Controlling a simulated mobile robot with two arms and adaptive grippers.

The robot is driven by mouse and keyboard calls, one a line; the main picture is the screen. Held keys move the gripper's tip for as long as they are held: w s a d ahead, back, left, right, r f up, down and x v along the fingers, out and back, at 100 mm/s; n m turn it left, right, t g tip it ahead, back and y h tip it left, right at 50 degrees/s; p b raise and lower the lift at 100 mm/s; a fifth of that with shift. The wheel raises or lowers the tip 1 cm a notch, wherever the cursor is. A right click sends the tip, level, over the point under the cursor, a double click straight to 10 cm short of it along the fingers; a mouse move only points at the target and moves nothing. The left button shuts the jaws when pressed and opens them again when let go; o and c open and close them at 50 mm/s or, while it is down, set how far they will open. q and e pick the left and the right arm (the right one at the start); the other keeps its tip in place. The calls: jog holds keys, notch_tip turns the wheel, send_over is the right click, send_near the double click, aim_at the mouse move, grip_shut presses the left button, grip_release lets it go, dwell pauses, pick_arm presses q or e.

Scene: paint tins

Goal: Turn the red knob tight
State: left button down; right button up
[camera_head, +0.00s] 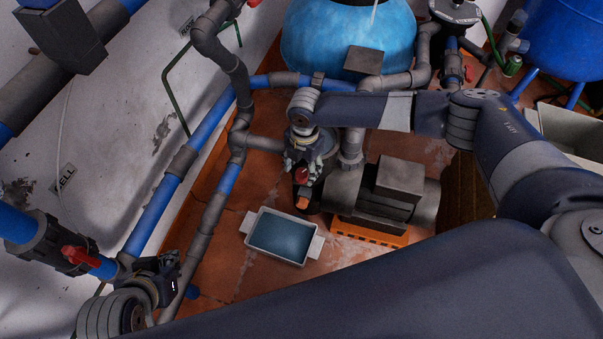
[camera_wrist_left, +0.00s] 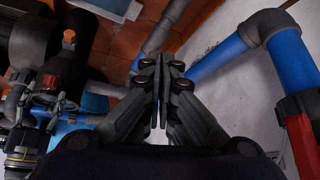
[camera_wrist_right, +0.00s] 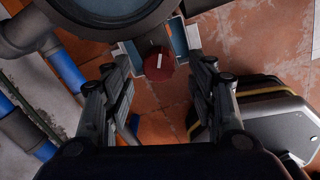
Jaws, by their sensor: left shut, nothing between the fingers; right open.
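The red knob (camera_head: 301,174) sits on the front of the dark pump. In the right wrist view the knob (camera_wrist_right: 159,64) shows a white mark on its face. My right gripper (camera_head: 304,157) is open just above it. In the right wrist view the fingers (camera_wrist_right: 157,78) stand to either side of the knob's line, with gaps visible on both sides. My left gripper (camera_head: 172,278) is at the lower left, far from the knob. In the left wrist view its fingers (camera_wrist_left: 163,88) are together and empty, and the knob (camera_wrist_left: 50,82) shows at the left.
A pale tray (camera_head: 254,217) of bluish liquid lies on the floor in front of the pump. An orange cap (camera_head: 302,202) sits below the knob. A red valve handle (camera_head: 80,257) on a blue pipe is near my left gripper. Grey and blue pipes (camera_head: 172,187) run along the wall.

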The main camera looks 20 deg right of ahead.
aim_at(302, 176)
notch_tip(302, 176, down, 2)
jog(key=shift+f+b, duration=0.15)
jog(key=shift+b, duration=0.15)
pick_arm(q)
jog(key=shift+w+d+r+t+h, duration=0.1)
jog(key=shift+w+d+r+t, duration=0.25)
jog(key=shift+w, duration=0.35)
jog(key=shift+w+d+r+t+h, duration=0.1)
jog(key=shift+w+r+t, duration=0.35)
jog(key=shift+w, duration=0.3)
jog(key=shift+w+d+r+t+h, duration=0.1)
jog(key=shift+w+d+r+t, duration=0.25)
jog(key=shift+w, duration=0.35)
pick_arm(e)
jog(key=shift+f, duration=0.2)
pick_arm(q)
jog(key=shift+a, duration=0.1)
pick_arm(e)
jog(key=c, duration=1)
